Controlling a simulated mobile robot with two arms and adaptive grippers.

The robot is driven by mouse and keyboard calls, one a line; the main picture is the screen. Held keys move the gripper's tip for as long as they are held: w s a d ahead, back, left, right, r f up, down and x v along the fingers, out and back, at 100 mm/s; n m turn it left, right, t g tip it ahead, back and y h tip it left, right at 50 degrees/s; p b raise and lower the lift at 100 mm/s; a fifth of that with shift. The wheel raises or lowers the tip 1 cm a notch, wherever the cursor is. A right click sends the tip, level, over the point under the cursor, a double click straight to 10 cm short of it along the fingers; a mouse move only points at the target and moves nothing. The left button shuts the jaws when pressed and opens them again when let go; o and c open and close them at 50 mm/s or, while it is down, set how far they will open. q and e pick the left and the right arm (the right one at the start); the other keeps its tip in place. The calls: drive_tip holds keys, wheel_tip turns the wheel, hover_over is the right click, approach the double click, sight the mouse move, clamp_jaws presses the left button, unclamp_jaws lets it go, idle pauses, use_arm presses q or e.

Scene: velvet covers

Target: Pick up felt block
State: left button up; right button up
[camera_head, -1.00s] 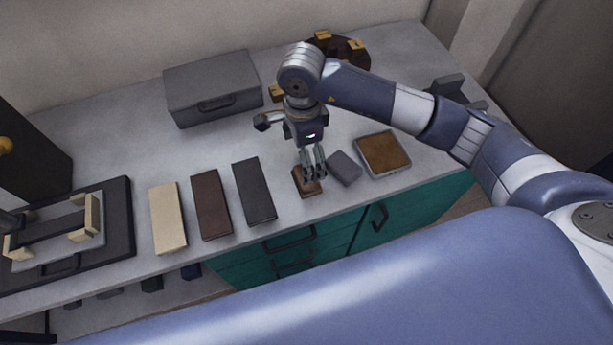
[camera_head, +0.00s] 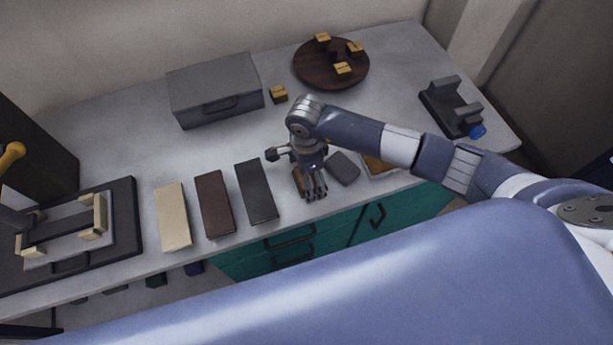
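Two small blocks lie near the front edge of the counter. One is a grey block (camera_head: 343,168); the other is a brown block (camera_head: 296,187), mostly hidden behind my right gripper. I cannot tell for certain which one is felt. My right gripper (camera_head: 312,194) points down over the brown block, just left of the grey block. Its fingers cover the brown block, so whether they touch or grip it is unclear. My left gripper is out of view.
Dark grey (camera_head: 256,191), brown (camera_head: 213,204) and cream (camera_head: 172,216) slabs lie left of the gripper. A brown-filled tray (camera_head: 376,167) is partly behind my arm. A grey case (camera_head: 214,90), round wooden tray (camera_head: 307,77) and dark holder (camera_head: 450,108) stand farther back.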

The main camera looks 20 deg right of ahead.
drive_tip(key=c, duration=1.3)
drive_tip(key=shift+s, duration=0.15)
drive_tip(key=shift+c, duration=0.2)
drive_tip(key=shift+s+f, duration=0.1)
drive_tip(key=shift+d+r+b, duration=0.1)
drive_tip(key=shift+r+b, duration=0.4)
drive_tip(key=shift+r, duration=0.1)
drive_tip(key=shift+s+a+r+b, duration=0.1)
drive_tip(key=shift+r+b, duration=0.2)
drive_tip(key=shift+r, duration=0.25)
drive_tip(key=shift+s+a+r+b, duration=0.1)
drive_tip(key=shift+r+b, duration=0.2)
drive_tip(key=shift+r, duration=0.2)
drive_tip(key=s+a+r+b, duration=0.2)
drive_tip(key=s+a+b, duration=0.2)
drive_tip(key=s, duration=1)
drive_tip(key=shift+a, duration=1.05)
